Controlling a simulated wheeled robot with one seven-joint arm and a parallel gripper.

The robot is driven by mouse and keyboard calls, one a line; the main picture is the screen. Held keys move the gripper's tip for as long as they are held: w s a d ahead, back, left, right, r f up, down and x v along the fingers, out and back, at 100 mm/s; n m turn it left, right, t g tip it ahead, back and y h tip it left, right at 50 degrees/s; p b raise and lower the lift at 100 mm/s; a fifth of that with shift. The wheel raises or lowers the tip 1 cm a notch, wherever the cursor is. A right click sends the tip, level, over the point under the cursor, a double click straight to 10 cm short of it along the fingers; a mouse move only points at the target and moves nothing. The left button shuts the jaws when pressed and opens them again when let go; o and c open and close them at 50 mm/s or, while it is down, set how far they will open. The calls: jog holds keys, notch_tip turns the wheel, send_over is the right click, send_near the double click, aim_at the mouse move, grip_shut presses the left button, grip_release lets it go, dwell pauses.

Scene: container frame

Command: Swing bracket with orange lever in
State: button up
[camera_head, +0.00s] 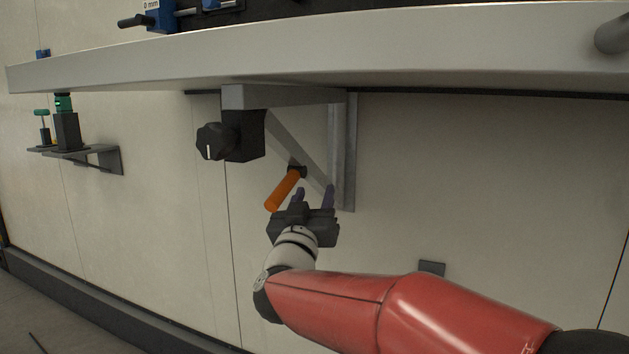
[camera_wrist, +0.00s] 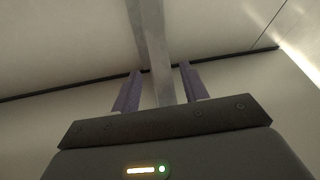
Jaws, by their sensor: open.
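The bracket (camera_head: 341,140) is a grey metal support under the shelf, with an upright post, a top arm and a diagonal brace. The orange lever (camera_head: 283,190) sticks out from the brace and slants down to the left. My gripper (camera_head: 313,194) is open just below the brace, to the right of the lever. In the wrist view my gripper's two purple fingers (camera_wrist: 157,85) stand either side of a grey bar of the bracket (camera_wrist: 152,38). I cannot tell whether they touch it. The lever does not show in the wrist view.
A thick grey worktop (camera_head: 420,50) spans the view above the bracket. A black knob (camera_head: 212,141) on a block hangs under it, left of the brace. A small wall shelf (camera_head: 95,155) with tools is at the far left. The wall below is mostly clear.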

aim_at(318, 186)
jog(key=x, duration=0.5)
jog(key=shift+w+r, duration=0.15)
grip_shut()
